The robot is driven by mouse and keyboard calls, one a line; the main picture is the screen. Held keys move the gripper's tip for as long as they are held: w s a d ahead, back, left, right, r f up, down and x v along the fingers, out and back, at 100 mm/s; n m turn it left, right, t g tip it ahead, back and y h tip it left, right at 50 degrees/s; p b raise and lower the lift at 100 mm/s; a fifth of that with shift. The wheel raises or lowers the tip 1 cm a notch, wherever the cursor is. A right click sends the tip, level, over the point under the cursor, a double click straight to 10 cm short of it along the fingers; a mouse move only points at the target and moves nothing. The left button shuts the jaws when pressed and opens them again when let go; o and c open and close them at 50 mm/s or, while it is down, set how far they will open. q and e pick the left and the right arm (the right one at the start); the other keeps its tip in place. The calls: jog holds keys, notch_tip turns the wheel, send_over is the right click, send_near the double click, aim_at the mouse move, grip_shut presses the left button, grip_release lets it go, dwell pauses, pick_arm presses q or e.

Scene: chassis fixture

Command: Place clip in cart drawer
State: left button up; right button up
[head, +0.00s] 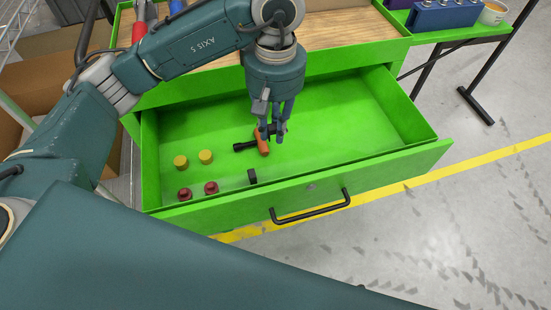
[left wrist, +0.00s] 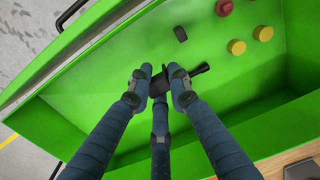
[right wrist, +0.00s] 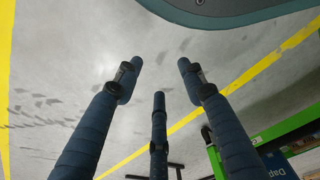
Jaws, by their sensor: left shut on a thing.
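The open green cart drawer (head: 330,115) fills the middle of the head view; its floor also shows in the left wrist view (left wrist: 120,70). My left gripper (head: 272,133) points down inside the drawer. Its fingers (left wrist: 160,80) are closed around a small dark piece, seemingly the clip (left wrist: 159,77), partly hidden by them. An orange piece (head: 262,143) and a black handle-like piece (head: 244,146) show beside the fingertips; I cannot tell how they join. My right gripper (right wrist: 158,80) is open and empty above the grey floor, and is not seen in the head view.
Two yellow round parts (head: 206,157) and two dark red parts (head: 211,188) stand at the drawer's left. A small black block (head: 252,176) is near its front wall. The drawer's right side is clear. A black handle (head: 312,208) is on the front.

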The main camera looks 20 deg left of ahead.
aim_at(273, 176)
pick_arm(q)
notch_tip(273, 176, down, 16)
jog(key=shift+f+b, duration=0.25)
jog(key=shift+b, duration=0.35)
jog(key=shift+f, duration=0.15)
pick_arm(e)
jog(key=w+r, duration=0.1)
jog(key=r, duration=0.1)
jog(key=w+r, duration=0.1)
jog(key=r, duration=0.1)
jog(key=shift+w+a+r, duration=0.1)
jog(key=shift+w+a, duration=0.1)
jog(key=shift+w, duration=0.15)
pick_arm(q)
jog(key=shift+f, duration=0.1)
pick_arm(e)
jog(key=shift+s, duration=0.1)
pick_arm(q)
jog(key=o, duration=0.8)
pick_arm(e)
jog(key=shift+w+r, duration=0.3)
jog(key=shift+r, duration=0.05)
